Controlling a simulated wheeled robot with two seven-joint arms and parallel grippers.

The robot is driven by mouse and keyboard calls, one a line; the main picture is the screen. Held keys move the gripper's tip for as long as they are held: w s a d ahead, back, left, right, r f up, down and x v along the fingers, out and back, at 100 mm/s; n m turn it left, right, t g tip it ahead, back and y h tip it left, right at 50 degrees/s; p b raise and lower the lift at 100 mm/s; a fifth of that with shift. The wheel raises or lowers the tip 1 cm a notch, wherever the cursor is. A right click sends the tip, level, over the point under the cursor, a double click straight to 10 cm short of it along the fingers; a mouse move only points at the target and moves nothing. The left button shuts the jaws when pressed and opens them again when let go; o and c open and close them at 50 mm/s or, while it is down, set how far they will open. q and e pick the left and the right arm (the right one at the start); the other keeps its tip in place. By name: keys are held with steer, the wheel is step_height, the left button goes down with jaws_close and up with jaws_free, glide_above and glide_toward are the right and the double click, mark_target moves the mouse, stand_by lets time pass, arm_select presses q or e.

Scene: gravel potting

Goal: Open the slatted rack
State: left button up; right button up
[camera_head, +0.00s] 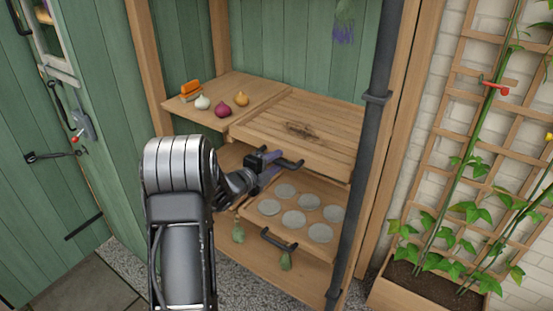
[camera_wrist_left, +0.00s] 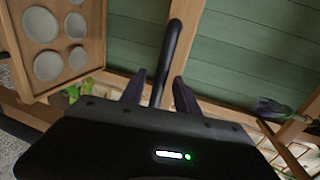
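The slatted rack (camera_head: 300,128) is a wooden slatted panel with a dark smudge on top, in the right half of the upper shelf in the head view. A black bar handle (camera_head: 291,163) is at its front edge. My left gripper (camera_head: 271,165) is at this handle, its dark purple fingers in front of the rack. In the left wrist view a black bar (camera_wrist_left: 172,45), which looks like the handle, runs between the two fingers of my left gripper (camera_wrist_left: 159,76). A gap shows beside the bar, so the fingers look open around it. My right gripper is out of view.
Below is a wooden tray (camera_head: 253,230) with several grey discs and its own black handle (camera_head: 279,240). Onions (camera_head: 222,111) and an orange brush (camera_head: 190,88) lie on the left shelf. A dark pipe (camera_head: 370,140) stands right of the rack. A trellis planter (camera_head: 410,290) is farther right.

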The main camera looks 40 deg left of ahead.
arm_select(q)
steer(key=shift+w+f, duration=0.15)
steer(key=shift+w, duration=0.4)
jaws_close()
stand_by(1.1)
